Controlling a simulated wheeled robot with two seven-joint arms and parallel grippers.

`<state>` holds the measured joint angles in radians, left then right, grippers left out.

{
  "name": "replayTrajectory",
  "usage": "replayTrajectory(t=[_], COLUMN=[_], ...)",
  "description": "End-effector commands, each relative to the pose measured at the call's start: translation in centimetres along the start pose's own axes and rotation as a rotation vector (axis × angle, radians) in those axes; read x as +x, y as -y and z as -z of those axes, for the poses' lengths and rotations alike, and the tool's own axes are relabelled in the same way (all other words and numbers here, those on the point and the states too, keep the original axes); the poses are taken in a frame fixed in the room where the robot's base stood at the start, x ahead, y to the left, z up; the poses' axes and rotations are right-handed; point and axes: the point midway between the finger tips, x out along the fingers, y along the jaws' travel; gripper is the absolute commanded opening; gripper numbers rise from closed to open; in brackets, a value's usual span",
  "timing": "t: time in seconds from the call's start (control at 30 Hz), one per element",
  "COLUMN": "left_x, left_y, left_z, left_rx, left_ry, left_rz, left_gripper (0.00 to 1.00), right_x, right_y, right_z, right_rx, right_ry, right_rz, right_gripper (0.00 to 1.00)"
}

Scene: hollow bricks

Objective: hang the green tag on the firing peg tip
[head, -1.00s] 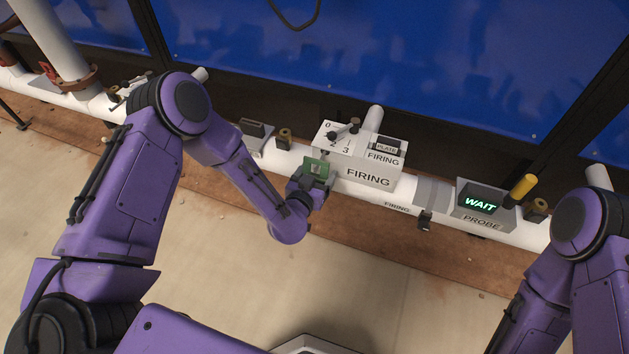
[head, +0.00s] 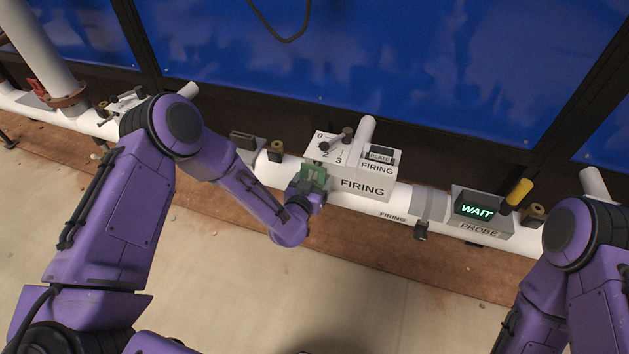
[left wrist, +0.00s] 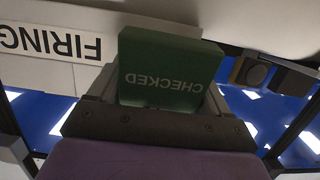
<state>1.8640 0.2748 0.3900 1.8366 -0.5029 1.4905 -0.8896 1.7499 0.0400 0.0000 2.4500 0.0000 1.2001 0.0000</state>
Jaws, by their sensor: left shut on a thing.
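The green tag (head: 313,174) is held in my left gripper (head: 312,183), at the left end of the white FIRING box (head: 362,187). In the left wrist view the tag (left wrist: 168,72) reads "CHECKED" upside down, and my left gripper (left wrist: 160,100) is shut on it. The firing peg tip cannot be made out; the tag and gripper cover that spot, so I cannot tell whether the tag touches a peg. My right arm shows at the right edge of the head view, but its gripper is out of the picture.
A white pipe (head: 397,213) runs along a brown ledge (head: 345,235).

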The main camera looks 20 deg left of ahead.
Motion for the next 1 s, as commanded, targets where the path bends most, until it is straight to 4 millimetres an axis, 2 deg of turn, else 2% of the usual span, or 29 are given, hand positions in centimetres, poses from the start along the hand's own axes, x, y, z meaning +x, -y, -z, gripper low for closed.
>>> replayTrajectory(t=[0.27, 0.3, 0.33, 0.37, 0.57, 0.67, 1.0], left_x=[0.0, 0.0, 0.0, 0.0, -0.1, -1.1, -8.7], left_y=[0.0, 0.0, 0.0, 0.0, 0.0, -0.1, -0.1], left_z=[0.0, 0.0, 0.0, 0.0, 0.0, 0.0, 0.0], left_rx=[0.000, -0.001, -0.001, -0.001, 0.000, 0.000, 0.002], left_ry=[0.000, 0.000, 0.000, 0.000, 0.001, 0.002, 0.003], left_rz=[0.000, 0.000, 0.000, 0.000, 0.000, -0.002, -0.004], left_gripper=[0.42, 0.88, 0.98, 1.00, 1.00, 1.00, 1.00], right_x=[0.0, 0.0, 0.0, 0.0, 0.0, -0.1, -0.4], right_y=[0.0, 0.0, 0.0, 0.0, 0.0, 0.0, 0.0], right_z=[0.0, 0.0, 0.0, 0.0, 0.0, 0.1, 0.2], right_rx=[0.000, 0.000, 0.000, 0.000, 0.000, 0.000, 0.000], right_ry=[0.000, 0.000, 0.000, 0.000, 0.000, 0.000, 0.000], right_rz=[0.000, 0.000, 0.000, 0.000, 0.000, 0.000, 0.000], right_gripper=[0.00, 0.00, 0.00, 0.00, 0.00, 0.00, 0.00])
